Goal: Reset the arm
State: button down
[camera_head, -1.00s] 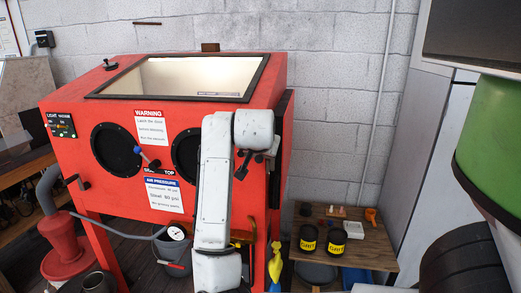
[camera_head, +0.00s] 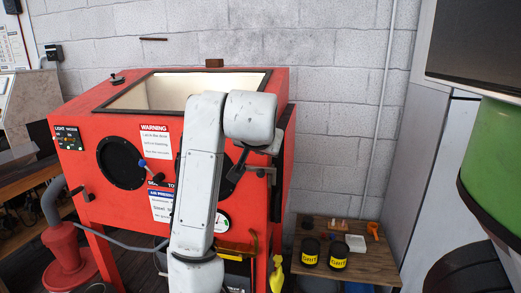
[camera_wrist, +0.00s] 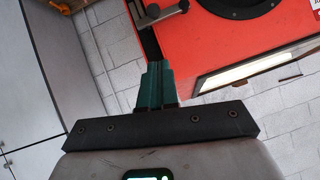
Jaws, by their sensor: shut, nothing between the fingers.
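My gripper (camera_wrist: 155,68) shows in the wrist view with its two green fingers together and nothing between them. It points toward the grey wall beside the red blasting cabinet, apart from both as far as I can tell. The cabinet (camera_wrist: 218,62) fills the upper right of that view, with a grey metal latch (camera_wrist: 162,11) near the fingertips in the picture. In the head view my pale arm (camera_head: 197,190) stands bent in front of the red cabinet (camera_head: 85,160) and covers part of its front. I cannot clearly make out the fingers there.
A low wooden table (camera_head: 375,268) right of the cabinet holds black cans with yellow labels (camera_head: 338,262) and small items. A green drum (camera_head: 495,160) stands at the right edge. A red hopper (camera_head: 68,258) stands at the lower left. Grey wall lies behind.

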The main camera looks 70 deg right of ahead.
dwell(0.5)
jog(key=w+a+f+n+t+y, duration=0.15)
jog(key=a+f+n, duration=0.25)
jog(key=f, duration=0.4)
jog(key=w+a+f+n+y, duration=0.1)
jog(key=w+a+f+n, duration=0.25)
jog(key=f, duration=0.45)
jog(key=w+a+f+n+y, duration=0.25)
jog(key=a+f, duration=0.25)
jog(key=f, duration=0.3)
jog(key=s+a+f+n+g+y, duration=0.1)
jog(key=s+a+f+n+y, duration=0.2)
jog(key=s+a+f, duration=0.5)
jog(key=s+a+f+n+g+y, duration=0.2)
jog(key=s+a+f+n, duration=0.3)
jog(key=s+a+f, duration=0.3)
jog(key=a+f, duration=0.3)
jog(key=f, duration=0.1)
jog(key=shift+a+f+y, duration=0.2)
jog(key=shift+f+y, duration=0.15)
jog(key=shift+y, duration=0.05)
